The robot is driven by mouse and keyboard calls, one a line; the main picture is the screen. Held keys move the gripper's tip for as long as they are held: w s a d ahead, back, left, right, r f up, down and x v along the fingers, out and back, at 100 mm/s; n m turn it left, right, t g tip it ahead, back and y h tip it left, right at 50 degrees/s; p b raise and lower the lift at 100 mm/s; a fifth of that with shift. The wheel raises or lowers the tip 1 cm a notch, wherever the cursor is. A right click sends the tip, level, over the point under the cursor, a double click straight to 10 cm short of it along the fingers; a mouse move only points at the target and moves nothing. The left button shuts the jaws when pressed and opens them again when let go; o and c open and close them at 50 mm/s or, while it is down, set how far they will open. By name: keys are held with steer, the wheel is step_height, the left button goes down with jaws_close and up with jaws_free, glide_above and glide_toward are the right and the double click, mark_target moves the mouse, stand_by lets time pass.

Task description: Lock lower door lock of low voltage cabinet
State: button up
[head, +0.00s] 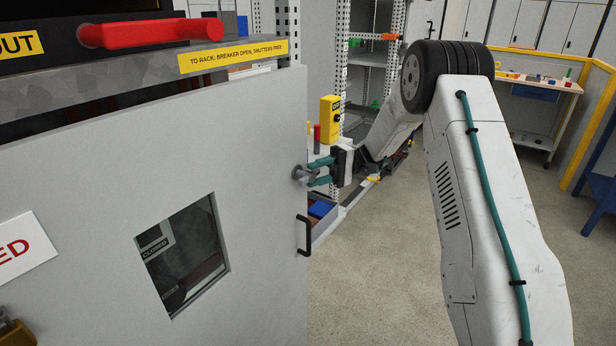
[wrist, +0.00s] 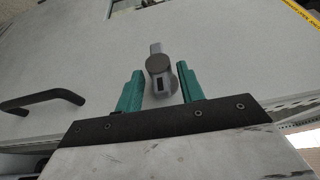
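The light grey cabinet door (head: 100,210) fills the left of the head view and most of the wrist view (wrist: 230,50). The grey metal lock (head: 299,175) sits near the door's right edge, above the black handle (head: 303,235). In the wrist view, the lock (wrist: 158,66) has a round head and a bar pointing up in the picture. My gripper (head: 314,172) has teal fingers and is open. In the wrist view, its fingertips (wrist: 160,70) stand either side of the lock, with visible gaps. Whether the door is fully closed, I cannot tell.
The black handle (wrist: 42,101) lies left of my gripper in the wrist view. A red bar (head: 152,33) sticks out above the door. A yellow box (head: 330,122) and shelving stand behind my gripper. Floor at right is open, with a workbench (head: 525,82) beyond.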

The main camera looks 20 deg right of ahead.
mark_target(318, 174)
steer(key=v, duration=0.4)
steer(key=shift+d, duration=0.2)
stand_by(0.3)
